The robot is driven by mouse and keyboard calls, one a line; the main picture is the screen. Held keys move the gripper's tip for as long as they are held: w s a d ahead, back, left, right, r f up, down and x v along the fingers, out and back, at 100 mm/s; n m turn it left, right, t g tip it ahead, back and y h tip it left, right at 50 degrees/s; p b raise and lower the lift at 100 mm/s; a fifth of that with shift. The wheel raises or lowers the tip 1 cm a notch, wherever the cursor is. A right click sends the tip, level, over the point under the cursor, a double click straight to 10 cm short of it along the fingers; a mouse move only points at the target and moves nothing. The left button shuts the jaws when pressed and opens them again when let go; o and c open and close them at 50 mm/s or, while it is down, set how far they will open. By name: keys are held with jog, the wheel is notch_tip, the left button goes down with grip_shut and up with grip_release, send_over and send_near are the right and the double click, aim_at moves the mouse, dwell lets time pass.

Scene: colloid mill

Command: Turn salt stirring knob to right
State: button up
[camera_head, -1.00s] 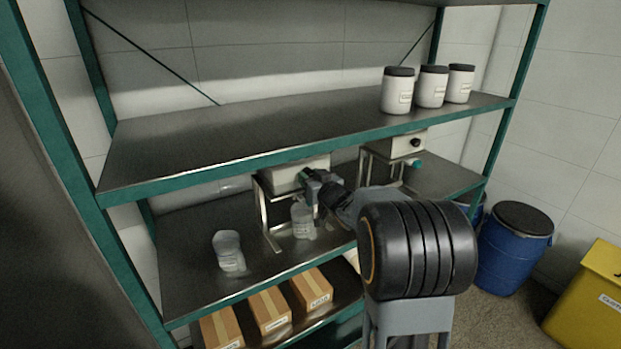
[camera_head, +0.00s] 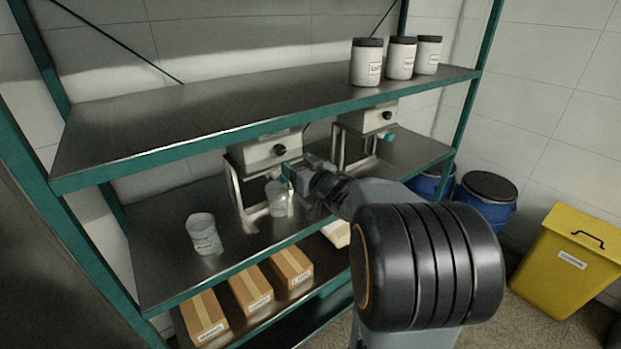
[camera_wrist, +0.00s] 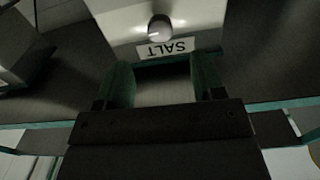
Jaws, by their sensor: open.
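The salt stirrer is a pale box (camera_head: 262,153) on a metal stand on the middle shelf. Its round black knob (camera_head: 280,149) is on the front face. In the wrist view the knob (camera_wrist: 159,27) appears above an upside-down SALT label (camera_wrist: 165,48), with a small light mark on it. My gripper (camera_head: 288,172) is open and empty, just below and in front of the knob. In the wrist view its teal fingers (camera_wrist: 161,72) are spread apart, with the knob beyond their tips and not between them. A clear beaker (camera_head: 277,200) stands under the stirrer, partly behind my gripper.
A second stirrer (camera_head: 365,119) stands to the right. Another beaker (camera_head: 203,235) is at the left on the middle shelf. The upper shelf (camera_head: 180,120) overhangs closely and bears three white jars (camera_head: 399,60). Cartons (camera_head: 248,287) lie below. Blue drums (camera_head: 486,195) and a yellow bin (camera_head: 568,262) stand right.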

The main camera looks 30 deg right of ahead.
jog(key=s, duration=0.6)
jog(key=shift+d, duration=0.3)
jog(key=s+d+f+m+g+h, duration=0.4)
jog(key=s+d+f+g+h, duration=0.25)
jog(key=f+g+h, duration=0.2)
jog(key=s+a+n+g+y, duration=0.1)
jog(key=s+a+g+y, duration=0.1)
jog(key=a, duration=0.8)
jog(key=s+a+f+n+g+y, duration=0.1)
jog(key=s+a+g+y, duration=0.2)
jog(key=s+a, duration=0.4)
jog(key=shift+s+a+f+n+y, duration=0.15)
jog(key=shift+a+n+y, duration=0.4)
jog(key=shift+a, duration=1.05)
